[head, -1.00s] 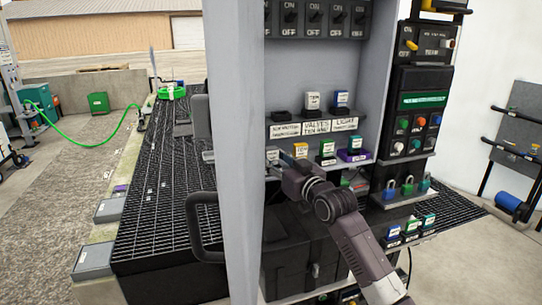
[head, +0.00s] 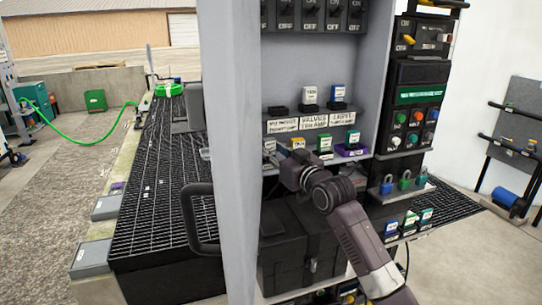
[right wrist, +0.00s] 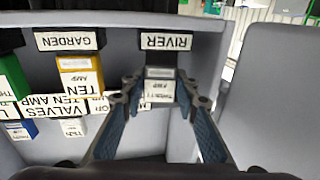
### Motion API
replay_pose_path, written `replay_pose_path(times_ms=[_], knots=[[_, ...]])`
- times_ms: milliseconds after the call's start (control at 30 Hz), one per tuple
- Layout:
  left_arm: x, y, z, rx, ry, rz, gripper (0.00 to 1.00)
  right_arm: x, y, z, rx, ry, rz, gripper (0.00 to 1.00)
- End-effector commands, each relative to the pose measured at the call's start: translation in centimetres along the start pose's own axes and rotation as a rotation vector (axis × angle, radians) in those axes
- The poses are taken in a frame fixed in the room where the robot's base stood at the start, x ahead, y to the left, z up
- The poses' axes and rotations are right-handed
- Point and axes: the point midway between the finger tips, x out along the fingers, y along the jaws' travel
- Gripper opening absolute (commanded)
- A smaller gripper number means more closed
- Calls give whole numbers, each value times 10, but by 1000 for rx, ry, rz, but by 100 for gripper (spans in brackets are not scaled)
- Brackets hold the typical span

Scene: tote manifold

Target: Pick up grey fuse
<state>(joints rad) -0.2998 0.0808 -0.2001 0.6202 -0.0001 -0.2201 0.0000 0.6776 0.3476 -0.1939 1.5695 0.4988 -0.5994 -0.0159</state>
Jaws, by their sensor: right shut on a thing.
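The grey fuse (right wrist: 159,88) has a white label and sits under the "RIVER" label in the right wrist view, against a dark holder. In the head view it shows small at the left end of the lower fuse shelf (head: 269,145), partly behind my gripper. My right gripper (right wrist: 160,92) has one finger on each side of the grey fuse and is shut on it; it also shows in the head view (head: 280,152). I cannot tell whether the fuse is still seated in its holder. My left gripper is not in view.
A yellow fuse (head: 298,143) stands close beside it on the right, then green fuses (head: 325,142). White (head: 310,95) and blue (head: 338,93) fuses stand on the upper shelf beside an empty dark holder (head: 279,111). The cabinet's grey side wall (head: 228,150) is close on the left.

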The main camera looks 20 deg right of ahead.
Motion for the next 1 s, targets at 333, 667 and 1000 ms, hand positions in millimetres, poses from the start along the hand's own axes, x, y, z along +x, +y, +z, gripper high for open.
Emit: replay_pose_path(times_ms=[333, 667, 1000], knots=[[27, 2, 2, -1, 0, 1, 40, -35, 0, -19, -4, 4, 1, 4], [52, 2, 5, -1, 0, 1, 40, -112, 1, -19, -5, 4, 2, 4], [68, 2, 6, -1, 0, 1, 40, -170, 1, -20, -1, 1, 2, 4]])
